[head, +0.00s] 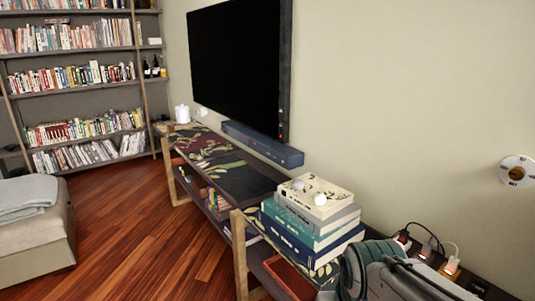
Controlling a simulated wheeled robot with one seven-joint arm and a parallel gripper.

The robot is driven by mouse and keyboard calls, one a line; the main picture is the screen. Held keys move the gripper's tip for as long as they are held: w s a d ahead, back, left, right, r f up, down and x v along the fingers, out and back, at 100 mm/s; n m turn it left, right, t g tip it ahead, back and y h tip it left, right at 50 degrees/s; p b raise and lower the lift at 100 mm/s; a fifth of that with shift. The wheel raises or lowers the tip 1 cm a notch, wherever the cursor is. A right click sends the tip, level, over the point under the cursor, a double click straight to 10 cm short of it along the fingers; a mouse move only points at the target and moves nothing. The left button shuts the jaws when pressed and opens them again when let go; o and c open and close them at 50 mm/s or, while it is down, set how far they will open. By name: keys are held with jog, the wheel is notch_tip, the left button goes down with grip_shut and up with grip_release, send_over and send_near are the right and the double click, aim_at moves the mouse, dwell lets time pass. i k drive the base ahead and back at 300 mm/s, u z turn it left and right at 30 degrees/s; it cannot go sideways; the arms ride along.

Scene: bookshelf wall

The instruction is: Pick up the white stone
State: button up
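Two small, pale, rounded objects lie on the top book of a stack of books (302,232) on the low bench. One whitish lump (320,199) is near the middle of the cover, and a smaller pale one (298,185) is close behind it to the left. Either could be the white stone; they are too small to tell apart surely. My gripper cannot be made out in the head view.
The low dark bench (250,181) runs along the wall under a television (237,65) and a soundbar (262,144). A grey rounded shape (385,278), possibly part of my arm, fills the bottom right beside plugs and cables (428,252). Wooden floor (140,235) is clear at left.

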aim_at(319, 199)
jog(key=u, duration=1)
jog(key=i, duration=1.95)
jog(key=z, duration=3.45)
